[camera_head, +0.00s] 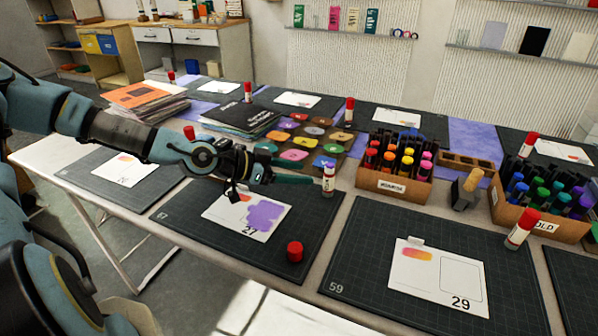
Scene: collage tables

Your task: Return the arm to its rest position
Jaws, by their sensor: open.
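My arm (125,135) reaches in from the left, over the front row of mats. My gripper (274,187) hangs above the card numbered 27 (217,213) and is open, with nothing seen between its fingers. One teal finger points right toward a white glue stick (328,182) that stands upright at the mat's back right. I cannot tell whether the finger touches it. A loose red cap (295,251) sits on the same dark mat (190,240). The card carries a purple patch and a small orange-red patch. Part of its top is hidden by my gripper.
A marker box (405,185) stands behind the mats, beside a wooden-handled tool (467,188) and a second marker box (540,223). Another glue stick (522,230) stands by card 29 (440,277). Stacked papers (148,97), a dark stack (240,116) and colored pads (297,155) lie behind my arm.

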